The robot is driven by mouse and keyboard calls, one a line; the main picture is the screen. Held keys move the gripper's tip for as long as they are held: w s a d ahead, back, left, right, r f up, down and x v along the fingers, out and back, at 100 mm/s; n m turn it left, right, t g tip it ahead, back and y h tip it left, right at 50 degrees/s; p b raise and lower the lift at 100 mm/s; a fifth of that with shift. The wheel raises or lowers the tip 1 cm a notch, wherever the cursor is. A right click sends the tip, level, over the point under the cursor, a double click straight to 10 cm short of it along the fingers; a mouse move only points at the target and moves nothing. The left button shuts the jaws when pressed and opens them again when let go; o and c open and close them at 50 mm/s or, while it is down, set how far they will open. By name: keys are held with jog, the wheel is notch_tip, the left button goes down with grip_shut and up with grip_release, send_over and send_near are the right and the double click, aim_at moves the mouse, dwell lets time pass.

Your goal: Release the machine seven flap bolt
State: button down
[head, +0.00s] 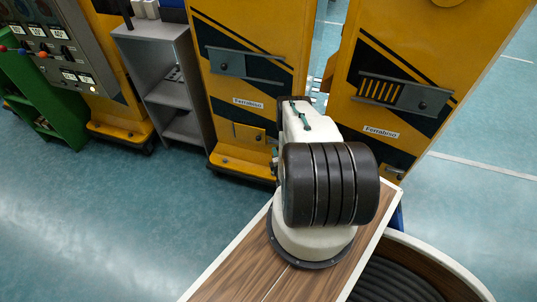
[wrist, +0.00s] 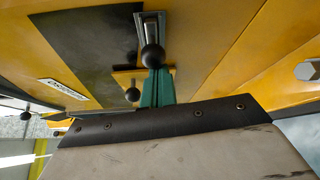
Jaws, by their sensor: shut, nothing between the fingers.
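My gripper (wrist: 157,88) shows as green fingers in the wrist view, shut and empty. A black ball knob (wrist: 153,58) on a metal slotted plate (wrist: 150,25) appears right at the fingertips; I cannot tell whether they touch. A smaller dark knob (wrist: 132,94) stands left of the fingers, by a small yellow plate (wrist: 128,77). In the head view a yellow flap (head: 249,134) sits low on the middle yellow machine (head: 230,85), left of my arm. My arm hides most of the gripper there. No machine number is readable, so I cannot tell which bolt is machine seven's.
Another yellow machine (head: 440,70) with a slatted slot (head: 380,90) stands at the right. A grey shelf (head: 185,97) and a control panel (head: 60,45) with coloured knobs are at the left. The blue floor (head: 130,220) in front is clear.

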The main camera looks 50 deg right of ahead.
jog(key=shift+s+d, duration=0.3)
jog(key=shift+d, duration=0.1)
jog(key=w+a, duration=0.3)
jog(key=w, duration=0.1)
jog(key=v, duration=1)
jog(key=shift+s+f, duration=0.2)
jog(key=shift+f, duration=0.3)
jog(key=c, duration=2.1)
grip_release()
jog(key=shift+d, duration=0.1)
jog(key=shift+c, duration=0.2)
